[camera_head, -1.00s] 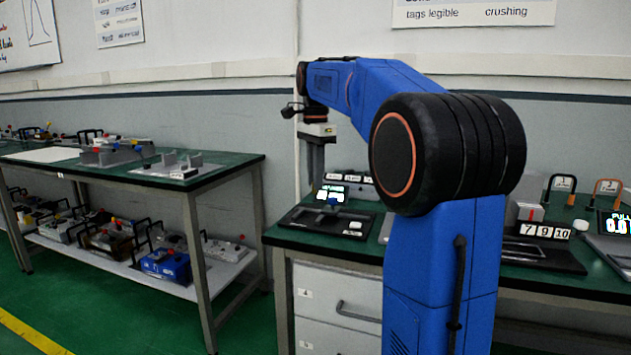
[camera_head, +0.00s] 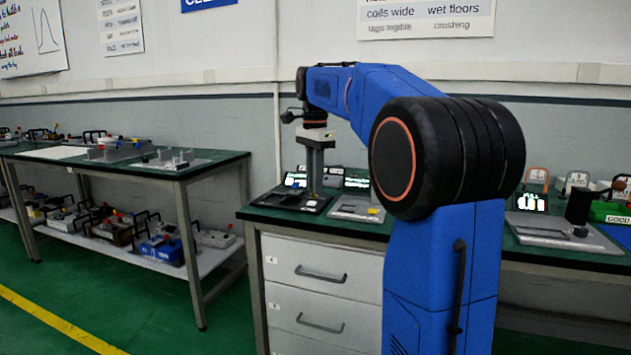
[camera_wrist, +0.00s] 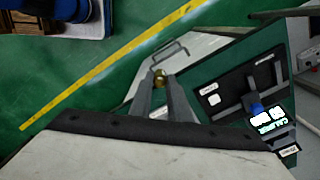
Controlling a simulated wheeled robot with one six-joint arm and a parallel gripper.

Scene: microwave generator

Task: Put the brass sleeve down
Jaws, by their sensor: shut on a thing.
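My gripper (camera_head: 316,190) points down above the left end of the green bench on the right side of the head view. In the wrist view its two fingers (camera_wrist: 160,82) are closed on the brass sleeve (camera_wrist: 160,76), a small gold-coloured piece between the tips. The sleeve is held in the air. In the wrist view it appears against the drawer front and the bench edge. In the head view it is too small to make out clearly.
A black device with a blue knob (camera_wrist: 256,106) and lit display stands on the bench (camera_head: 258,214), below my gripper. A grey plate (camera_head: 350,208) lies right of it. A second bench (camera_head: 215,160) with tools stands left, with a floor gap between. Drawers (camera_head: 308,272) are under the bench.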

